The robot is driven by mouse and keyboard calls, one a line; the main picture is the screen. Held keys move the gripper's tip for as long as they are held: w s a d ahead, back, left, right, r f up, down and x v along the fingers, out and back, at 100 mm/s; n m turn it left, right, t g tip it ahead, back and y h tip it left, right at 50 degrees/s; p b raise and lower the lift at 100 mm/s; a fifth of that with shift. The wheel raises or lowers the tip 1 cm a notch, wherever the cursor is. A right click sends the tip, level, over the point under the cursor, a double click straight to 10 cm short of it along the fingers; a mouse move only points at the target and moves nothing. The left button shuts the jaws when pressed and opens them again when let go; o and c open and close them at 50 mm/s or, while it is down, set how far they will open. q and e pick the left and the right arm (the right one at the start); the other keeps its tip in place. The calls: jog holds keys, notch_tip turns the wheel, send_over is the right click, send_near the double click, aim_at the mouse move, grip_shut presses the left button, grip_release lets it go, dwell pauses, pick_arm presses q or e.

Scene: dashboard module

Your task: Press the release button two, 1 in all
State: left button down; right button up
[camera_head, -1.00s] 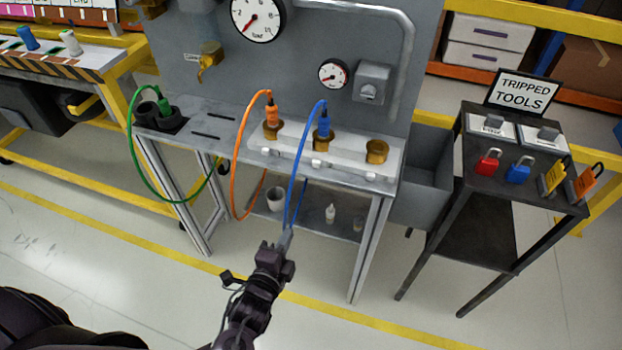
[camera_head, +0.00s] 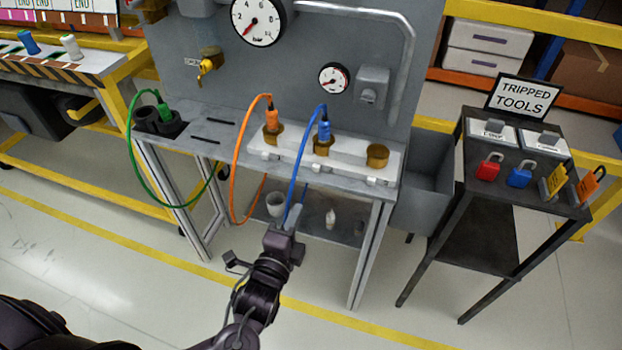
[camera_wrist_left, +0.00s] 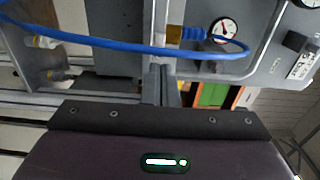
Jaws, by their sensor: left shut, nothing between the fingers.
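The pale manifold block (camera_head: 345,154) sits on the bench's front edge with three brass sockets. Small white buttons line its front; the middle one (camera_head: 317,168), below the blue plug (camera_head: 324,131), seems to be release button two, though no label is legible. The blue hose (camera_head: 297,172) hangs from that plug. My left gripper (camera_head: 292,218) is shut and empty, in front of and below the block, apart from the buttons. In the left wrist view, its fingers (camera_wrist_left: 161,85) point ahead, with the blue hose (camera_wrist_left: 130,47) crossing before them. My right gripper is not in view.
An orange plug (camera_head: 271,121) fills the left socket; the right socket (camera_head: 377,156) is empty. The orange hose (camera_head: 234,180) hangs left of my gripper. A lower shelf holds a cup (camera_head: 275,205). A dark stand (camera_head: 475,185) with padlocks is at right.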

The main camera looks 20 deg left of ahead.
aim_at(315, 170)
pick_arm(q)
jog(key=w, duration=0.9)
jog(key=shift+w+d, duration=0.15)
jog(key=shift+w, duration=0.7)
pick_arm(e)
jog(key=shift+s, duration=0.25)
